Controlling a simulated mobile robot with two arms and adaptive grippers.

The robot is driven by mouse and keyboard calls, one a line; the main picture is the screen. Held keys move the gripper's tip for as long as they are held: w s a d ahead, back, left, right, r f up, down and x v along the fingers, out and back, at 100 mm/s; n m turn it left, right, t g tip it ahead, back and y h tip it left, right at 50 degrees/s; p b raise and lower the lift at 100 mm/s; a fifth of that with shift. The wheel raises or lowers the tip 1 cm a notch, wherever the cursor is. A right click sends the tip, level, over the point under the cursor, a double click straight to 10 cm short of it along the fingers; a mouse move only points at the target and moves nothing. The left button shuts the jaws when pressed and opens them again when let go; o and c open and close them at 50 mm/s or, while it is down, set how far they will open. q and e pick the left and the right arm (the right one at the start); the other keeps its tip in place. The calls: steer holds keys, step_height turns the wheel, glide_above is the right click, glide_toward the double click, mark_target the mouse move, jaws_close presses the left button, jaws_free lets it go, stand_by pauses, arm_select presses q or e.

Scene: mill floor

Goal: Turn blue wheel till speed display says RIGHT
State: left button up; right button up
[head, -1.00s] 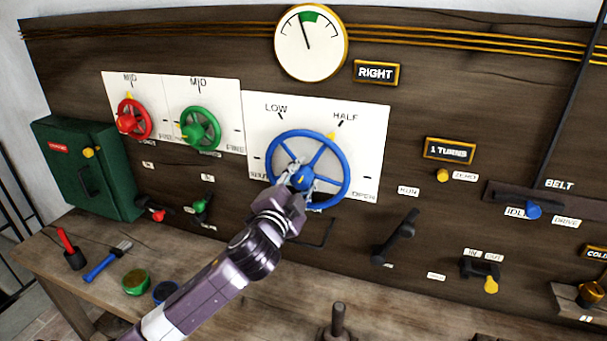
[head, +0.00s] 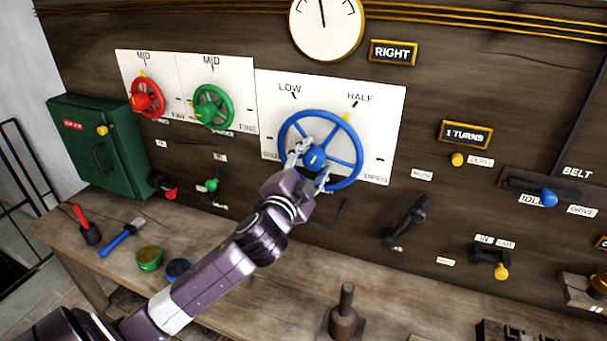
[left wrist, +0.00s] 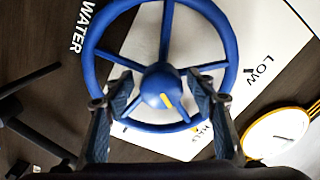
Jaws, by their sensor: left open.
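The blue wheel (head: 347,160) stands on a white panel marked LOW, HALF and OPEN. Its yellow rim mark (head: 346,117) is at the upper right, near HALF. The speed display (head: 394,53) reads RIGHT. My left gripper (head: 309,167) is open in front of the wheel, its fingers apart on either side of the hub. In the left wrist view the blue wheel (left wrist: 231,55) fills the middle, and the fingers of my left gripper (left wrist: 161,84) flank the hub without closing on it; contact cannot be told. My right gripper is not in view.
A round gauge (head: 325,25) is cut off at the top. Red (head: 155,97) and green (head: 224,108) wheels are left of the blue one. A second display (head: 466,135) reads 1 TURNS. A bench (head: 260,300) with tools and pots lies below.

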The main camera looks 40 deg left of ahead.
arm_select(q)
steer(key=v, duration=1)
steer(key=shift+s, duration=0.2)
